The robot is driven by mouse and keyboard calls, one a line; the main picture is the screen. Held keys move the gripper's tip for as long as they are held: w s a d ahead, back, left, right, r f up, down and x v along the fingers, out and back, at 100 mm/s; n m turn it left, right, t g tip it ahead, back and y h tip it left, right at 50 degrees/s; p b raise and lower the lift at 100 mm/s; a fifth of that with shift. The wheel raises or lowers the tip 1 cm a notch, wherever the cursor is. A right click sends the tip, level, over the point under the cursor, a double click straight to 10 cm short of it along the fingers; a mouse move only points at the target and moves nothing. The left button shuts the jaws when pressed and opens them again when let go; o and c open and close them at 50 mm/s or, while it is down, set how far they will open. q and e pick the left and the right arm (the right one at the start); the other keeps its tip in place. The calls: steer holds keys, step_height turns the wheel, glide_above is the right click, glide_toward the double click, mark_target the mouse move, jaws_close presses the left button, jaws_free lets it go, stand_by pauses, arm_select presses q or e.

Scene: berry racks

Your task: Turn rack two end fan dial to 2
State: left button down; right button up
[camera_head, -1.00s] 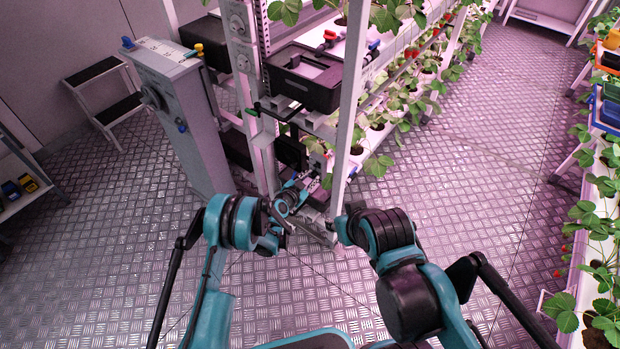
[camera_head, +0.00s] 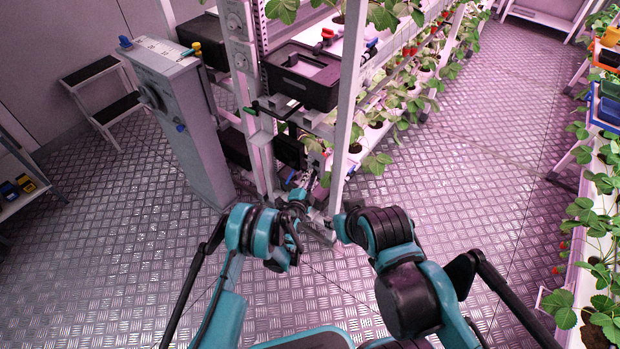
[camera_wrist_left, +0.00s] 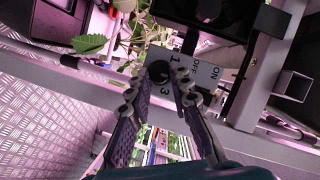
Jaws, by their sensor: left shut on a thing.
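The fan dial (camera_wrist_left: 158,71) is a dark round knob on a grey panel (camera_wrist_left: 190,76), in the upper middle of the left wrist view. The marks 1, 3, OFF and ON show around it; the 2 and the pointer cannot be made out. My left gripper (camera_wrist_left: 164,78) has its fingertips on either side of the dial and is shut on it. In the head view my left gripper (camera_head: 300,196) is low at the rack's near end, and the dial is hidden there.
A rack upright (camera_head: 347,120) stands just right of my left gripper. A black bin (camera_head: 303,88) sits above it. A grey control pedestal (camera_head: 187,130) stands to the left, with a step stool (camera_head: 100,88) behind.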

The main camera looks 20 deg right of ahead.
stand_by(0.3)
arm_select(q)
steer(key=c, duration=1.4)
jaws_free()
steer(key=shift+o, duration=0.2)
